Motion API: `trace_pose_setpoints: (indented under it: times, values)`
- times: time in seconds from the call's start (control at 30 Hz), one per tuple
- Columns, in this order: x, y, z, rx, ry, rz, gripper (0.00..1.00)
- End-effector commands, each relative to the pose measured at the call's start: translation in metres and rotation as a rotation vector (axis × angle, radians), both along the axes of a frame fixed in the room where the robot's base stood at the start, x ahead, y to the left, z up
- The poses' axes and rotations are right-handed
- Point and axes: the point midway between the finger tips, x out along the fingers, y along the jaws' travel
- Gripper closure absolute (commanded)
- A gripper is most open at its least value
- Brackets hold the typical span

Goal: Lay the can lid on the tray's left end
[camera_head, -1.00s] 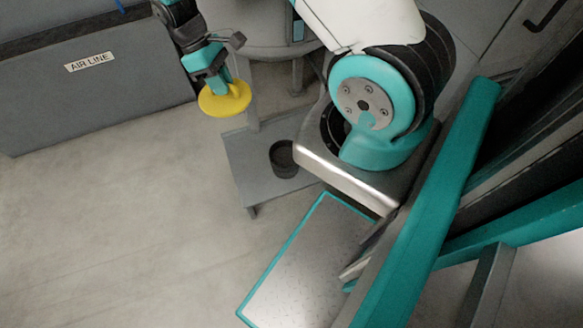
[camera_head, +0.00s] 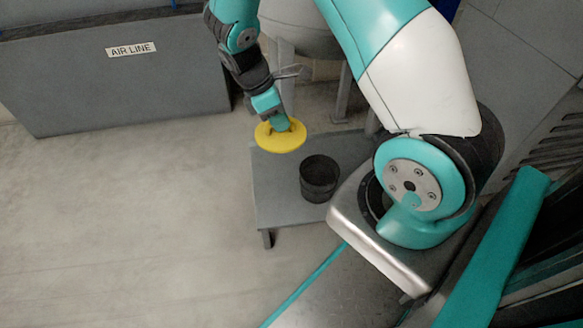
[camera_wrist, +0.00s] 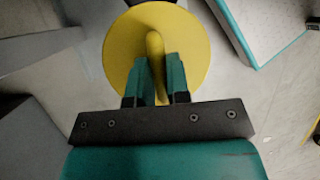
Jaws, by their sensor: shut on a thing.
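The can lid is a round yellow disc (camera_head: 270,141) with a raised grip on top; it also shows in the wrist view (camera_wrist: 122,50). My gripper (camera_head: 281,121) is shut on this raised grip, and in the wrist view its two fingers (camera_wrist: 157,72) stand on either side of it. The lid hangs roughly level in the air. In the head view it overlaps the back left corner of a low grey stand (camera_head: 280,200), which looks like the tray; I cannot tell the height between them.
A black open can (camera_head: 319,178) stands on the grey stand, right of the lid. A grey box labelled AIR LINE (camera_head: 130,85) is at the back left. A rounded grey vessel on legs (camera_head: 300,25) stands behind. The floor at left is clear.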

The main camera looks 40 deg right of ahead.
Motion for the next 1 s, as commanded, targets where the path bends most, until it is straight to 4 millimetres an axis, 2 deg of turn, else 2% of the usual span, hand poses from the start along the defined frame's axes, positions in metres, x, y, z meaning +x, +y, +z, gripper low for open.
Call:
trace_pose_setpoints:
  times: [0.03, 0.1, 0.2, 0.3, 0.57, 0.8, 1.0]
  values:
    - [-0.001, 0.000, -0.023, 0.000, 0.004, -0.001, 1.00]
    - [-0.001, 0.000, -0.043, 0.001, 0.003, -0.001, 1.00]
    - [-0.001, 0.000, -0.068, 0.001, 0.002, -0.001, 1.00]
    - [0.000, 0.000, -0.085, 0.001, 0.001, -0.002, 1.00]
    - [0.000, 0.000, -0.103, 0.000, 0.000, -0.002, 1.00]
    - [0.000, 0.000, -0.138, 0.001, 0.000, -0.002, 1.00]
    - [0.000, 0.000, -0.137, 0.001, -0.002, -0.002, 1.00]
